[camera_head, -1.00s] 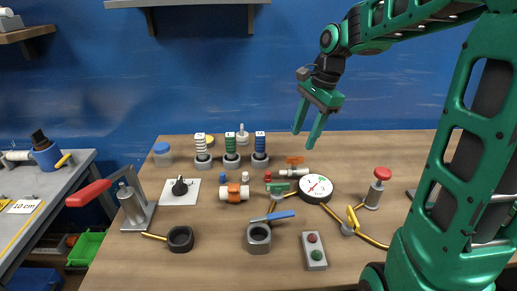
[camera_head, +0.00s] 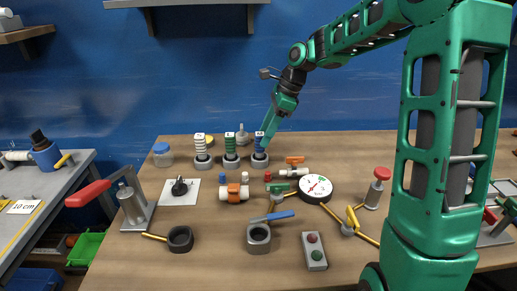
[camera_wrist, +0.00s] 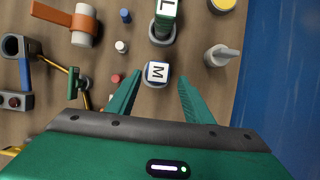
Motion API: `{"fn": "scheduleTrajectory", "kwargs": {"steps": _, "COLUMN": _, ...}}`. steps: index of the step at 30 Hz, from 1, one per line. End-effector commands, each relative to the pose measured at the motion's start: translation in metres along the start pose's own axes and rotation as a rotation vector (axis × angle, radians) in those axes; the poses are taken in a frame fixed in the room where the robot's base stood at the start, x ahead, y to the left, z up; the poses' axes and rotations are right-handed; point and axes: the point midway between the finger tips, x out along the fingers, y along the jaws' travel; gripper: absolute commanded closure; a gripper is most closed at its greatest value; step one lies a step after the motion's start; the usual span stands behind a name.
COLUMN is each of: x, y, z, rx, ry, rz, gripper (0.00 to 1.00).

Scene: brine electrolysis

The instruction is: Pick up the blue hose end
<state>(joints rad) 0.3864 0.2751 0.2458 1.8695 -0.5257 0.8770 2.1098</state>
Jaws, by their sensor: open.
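The blue hose end (camera_head: 259,145) is a ribbed upright piece with a white top tag, seated in a grey round holder at the right of a row of three. In the wrist view the blue hose end (camera_wrist: 156,73) shows from above, its white face marked "M". My gripper (camera_head: 267,135) is just above and beside it in the head view, partly covering it. In the wrist view my gripper (camera_wrist: 157,84) is open, one finger on each side of the hose end. Gaps show on both sides, so it is not gripped.
A green hose end (camera_head: 230,144) and a white one (camera_head: 201,148) stand in holders to the left. An orange-banded valve (camera_head: 234,192), a small blue cap (camera_head: 222,177) and a gauge (camera_head: 315,187) lie nearer the front. The blue wall (camera_head: 380,90) rises behind the bench.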

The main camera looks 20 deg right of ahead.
Motion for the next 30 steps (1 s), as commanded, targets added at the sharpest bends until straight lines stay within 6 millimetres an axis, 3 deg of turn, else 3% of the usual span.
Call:
{"fn": "scheduleTrajectory", "kwargs": {"steps": 12, "x": 0.046, "y": 0.004, "z": 0.001, "rx": 0.000, "ry": 0.001, "rz": 0.002, "gripper": 0.53}}
{"fn": "scheduleTrajectory", "kwargs": {"steps": 22, "x": 0.053, "y": 0.004, "z": 0.001, "rx": -0.001, "ry": 0.001, "rz": 0.000, "gripper": 0.53}}
{"fn": "scheduleTrajectory", "kwargs": {"steps": 23, "x": 0.053, "y": 0.004, "z": 0.001, "rx": 0.000, "ry": 0.001, "rz": 0.000, "gripper": 0.55}}
{"fn": "scheduleTrajectory", "kwargs": {"steps": 28, "x": 0.053, "y": 0.004, "z": 0.001, "rx": 0.000, "ry": 0.001, "rz": 0.000, "gripper": 0.96}}
{"fn": "scheduleTrajectory", "kwargs": {"steps": 30, "x": 0.053, "y": 0.004, "z": 0.001, "rx": 0.000, "ry": 0.001, "rz": 0.000, "gripper": 1.00}}
